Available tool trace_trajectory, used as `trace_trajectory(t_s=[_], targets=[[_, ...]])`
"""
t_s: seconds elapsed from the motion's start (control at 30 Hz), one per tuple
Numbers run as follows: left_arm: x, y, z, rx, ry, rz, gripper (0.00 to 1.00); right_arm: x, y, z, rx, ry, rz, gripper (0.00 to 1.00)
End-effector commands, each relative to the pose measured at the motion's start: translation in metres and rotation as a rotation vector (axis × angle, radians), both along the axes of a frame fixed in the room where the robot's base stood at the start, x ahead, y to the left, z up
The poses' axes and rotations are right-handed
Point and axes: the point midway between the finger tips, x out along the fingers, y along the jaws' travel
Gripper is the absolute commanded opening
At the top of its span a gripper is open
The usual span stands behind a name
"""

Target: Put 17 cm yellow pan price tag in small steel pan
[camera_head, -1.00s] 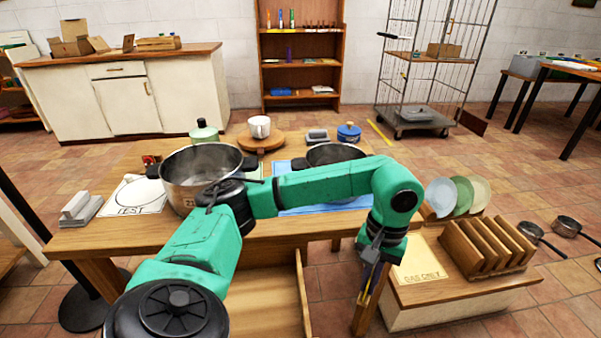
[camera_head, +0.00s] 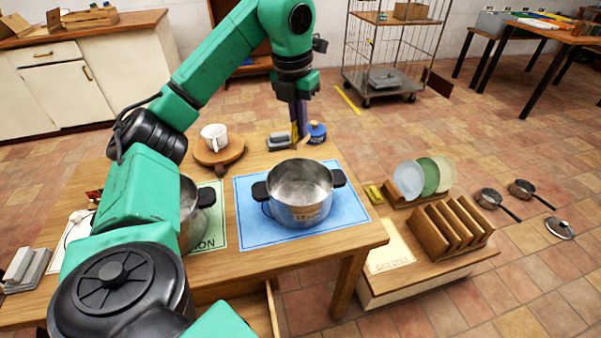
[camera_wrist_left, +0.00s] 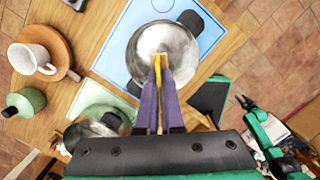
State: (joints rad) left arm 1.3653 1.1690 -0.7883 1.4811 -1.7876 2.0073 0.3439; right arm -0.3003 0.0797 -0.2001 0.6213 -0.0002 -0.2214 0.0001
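The small steel pan (camera_head: 301,194) stands upright and open on a blue mat (camera_head: 255,228), with two dark handles and a tan label on its front. In the left wrist view the pan (camera_wrist_left: 180,50) lies below the fingers. My left gripper (camera_head: 299,124) points down beyond the pan's far rim in the head view. Its purple fingers (camera_wrist_left: 160,104) are shut on the yellow price tag (camera_wrist_left: 157,78), which has a tan edge. The tag (camera_head: 304,142) is small and partly hidden by the fingers.
A larger steel pot (camera_head: 188,218) stands left, mostly behind my arm. A white mug (camera_head: 214,136) is on a round wooden board (camera_head: 219,155). A blue-lidded jar (camera_head: 317,131) and a grey block (camera_head: 279,141) stand behind the pan. Plates and a rack are on the right.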

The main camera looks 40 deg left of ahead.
Motion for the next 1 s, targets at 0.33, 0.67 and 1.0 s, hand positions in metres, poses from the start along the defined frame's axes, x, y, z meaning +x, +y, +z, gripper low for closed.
trace_trajectory(t_s=[0.33,0.67,1.0], targets=[[-0.002,0.001,-0.107,0.001,0.009,0.016,0.0,0.003,0.0,-0.062,0.001,-0.003,-0.001,0.5],[-0.002,0.0,-0.175,0.0,0.006,0.013,0.0,0.034,0.007,-0.061,0.003,-0.008,-0.016,0.5],[-0.001,-0.001,-0.2,0.0,0.003,0.012,0.0,0.044,0.009,-0.057,0.003,-0.007,-0.021,0.5]])
